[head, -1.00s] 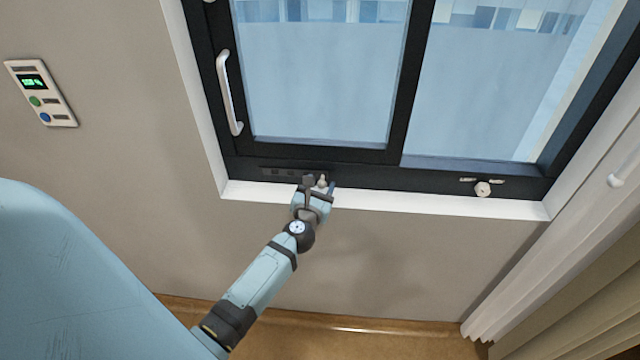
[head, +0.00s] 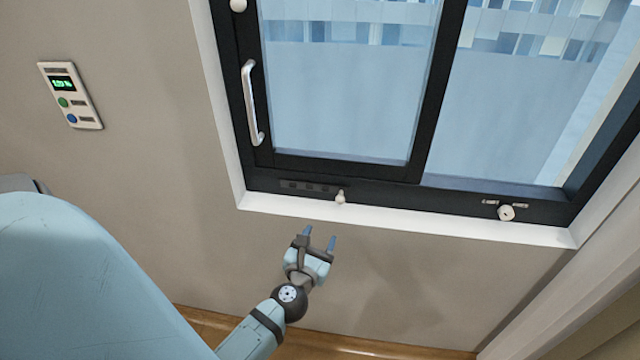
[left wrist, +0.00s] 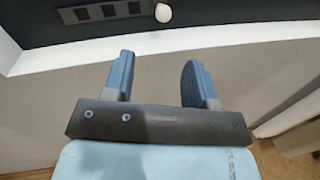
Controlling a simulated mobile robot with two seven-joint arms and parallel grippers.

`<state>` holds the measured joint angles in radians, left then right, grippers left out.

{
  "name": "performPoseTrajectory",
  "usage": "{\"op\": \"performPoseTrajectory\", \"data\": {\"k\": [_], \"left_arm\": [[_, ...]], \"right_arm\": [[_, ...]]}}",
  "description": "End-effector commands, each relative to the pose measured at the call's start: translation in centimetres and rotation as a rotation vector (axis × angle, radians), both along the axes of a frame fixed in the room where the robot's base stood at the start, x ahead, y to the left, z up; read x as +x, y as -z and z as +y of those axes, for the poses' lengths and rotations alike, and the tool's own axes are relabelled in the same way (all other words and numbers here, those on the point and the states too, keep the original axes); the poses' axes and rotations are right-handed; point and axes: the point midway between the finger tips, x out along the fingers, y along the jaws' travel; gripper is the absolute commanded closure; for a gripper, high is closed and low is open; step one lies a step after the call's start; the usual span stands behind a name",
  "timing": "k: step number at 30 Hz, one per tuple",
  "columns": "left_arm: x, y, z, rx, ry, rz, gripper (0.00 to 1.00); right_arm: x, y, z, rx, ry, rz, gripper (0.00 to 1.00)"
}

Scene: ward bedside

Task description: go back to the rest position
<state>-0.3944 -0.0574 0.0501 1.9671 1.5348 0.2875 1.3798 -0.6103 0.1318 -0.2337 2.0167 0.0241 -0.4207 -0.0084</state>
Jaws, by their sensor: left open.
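My left gripper (head: 320,240) is open and empty in the head view, in front of the wall just below the white window sill. Its two blue fingers point up toward the window frame and are apart from it. In the left wrist view the open fingers (left wrist: 160,80) have nothing between them. A small pale knob (head: 340,196) sits on the dark lower window frame (head: 400,194), above the fingertips. The knob also shows in the left wrist view (left wrist: 163,13). My right gripper is not in view.
The window sash has a silver handle (head: 253,103) at its left. A round white knob (head: 506,213) sits at the frame's lower right. A wall panel (head: 70,96) with a green display hangs at left. A curtain (head: 560,300) hangs at the right. The wall below the sill is clear.

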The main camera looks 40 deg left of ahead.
Motion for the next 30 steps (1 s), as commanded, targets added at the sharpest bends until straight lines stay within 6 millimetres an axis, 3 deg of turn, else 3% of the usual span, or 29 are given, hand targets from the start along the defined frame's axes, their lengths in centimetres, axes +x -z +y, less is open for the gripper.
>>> {"op": "performPoseTrajectory", "data": {"k": [10, 14, 17, 21, 25, 30], "left_arm": [[0.0, 0.0, 0.0, 0.004, 0.001, 0.002, 0.48], [-0.2, -0.9, -1.0, 0.139, 0.049, 0.037, 0.48], [-0.8, -2.2, -3.3, 0.442, 0.152, 0.111, 0.48], [-2.7, -3.1, -8.1, 1.090, 0.370, 0.232, 0.48], [-5.6, -2.4, -11.9, 1.730, 0.578, 0.295, 0.48], [-9.9, -0.6, -14.4, 2.450, 0.802, 0.281, 0.48]], "right_arm": [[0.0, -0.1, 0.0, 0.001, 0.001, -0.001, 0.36], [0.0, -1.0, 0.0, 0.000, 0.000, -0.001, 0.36], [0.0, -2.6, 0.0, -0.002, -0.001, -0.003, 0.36], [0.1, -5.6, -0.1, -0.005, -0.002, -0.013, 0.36], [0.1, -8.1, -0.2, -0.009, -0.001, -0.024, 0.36], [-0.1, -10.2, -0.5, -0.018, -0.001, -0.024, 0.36]]}}
